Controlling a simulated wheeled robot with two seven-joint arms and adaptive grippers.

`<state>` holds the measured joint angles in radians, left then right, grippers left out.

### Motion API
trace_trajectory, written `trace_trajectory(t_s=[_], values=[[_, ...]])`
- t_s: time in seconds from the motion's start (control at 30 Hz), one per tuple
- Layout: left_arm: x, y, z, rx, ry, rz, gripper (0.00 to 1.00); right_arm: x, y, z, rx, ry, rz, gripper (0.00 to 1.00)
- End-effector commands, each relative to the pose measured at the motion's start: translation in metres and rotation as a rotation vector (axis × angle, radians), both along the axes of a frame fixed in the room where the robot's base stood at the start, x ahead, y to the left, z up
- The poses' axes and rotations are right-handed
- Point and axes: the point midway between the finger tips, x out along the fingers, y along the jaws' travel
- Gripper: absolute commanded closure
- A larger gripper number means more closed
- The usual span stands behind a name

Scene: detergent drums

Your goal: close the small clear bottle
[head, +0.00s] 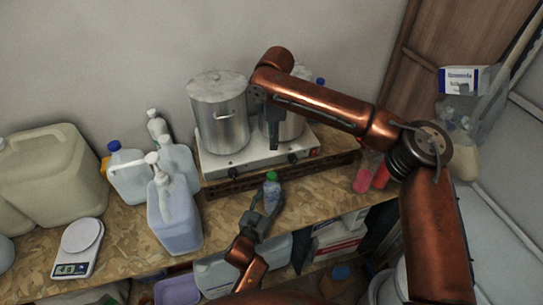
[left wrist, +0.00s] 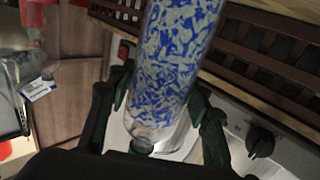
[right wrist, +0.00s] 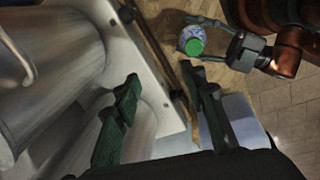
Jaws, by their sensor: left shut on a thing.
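The small clear bottle (head: 271,195) stands upright at the front edge of the shelf area, with a green cap (head: 272,176) at its top. I cannot tell how tight the cap is. My left gripper (head: 258,218) is shut on the bottle's body; the left wrist view shows the bottle (left wrist: 175,60), with a blue-flecked pattern, between the fingers. The right wrist view shows the green cap (right wrist: 194,46) from above. My right gripper (right wrist: 165,100) has its fingers apart and empty. In the head view it hangs before the pots, behind and above the bottle.
Two steel pots (head: 218,115) stand on a white hot plate (head: 250,155) behind the bottle. A pump bottle (head: 174,215) and other jugs stand to the left, with a white scale (head: 78,248). Pink and red bottles (head: 362,180) are at the right. Some chipboard around the bottle is bare.

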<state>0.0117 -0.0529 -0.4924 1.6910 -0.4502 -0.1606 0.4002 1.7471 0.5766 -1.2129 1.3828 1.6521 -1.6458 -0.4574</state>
Motion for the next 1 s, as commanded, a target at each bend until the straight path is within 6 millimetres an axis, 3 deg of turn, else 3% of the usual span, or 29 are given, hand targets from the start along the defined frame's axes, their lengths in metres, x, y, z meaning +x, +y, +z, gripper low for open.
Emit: trace_trajectory(t_s=[0.1,0.3,0.73,1.0], values=[[0.000,0.000,-0.001,0.001,0.003,0.000,1.00,-0.024,0.002,-0.027,-0.025,0.083,0.133,0.61],[0.000,0.000,-0.001,0.001,0.003,0.000,1.00,-0.043,0.003,-0.046,-0.035,0.143,0.242,0.61],[0.000,0.000,-0.001,0.001,0.003,0.000,1.00,-0.044,0.003,-0.051,-0.036,0.148,0.250,0.61],[0.000,0.000,-0.001,0.001,0.002,0.001,1.00,-0.044,0.003,-0.085,-0.038,0.148,0.250,0.61]])
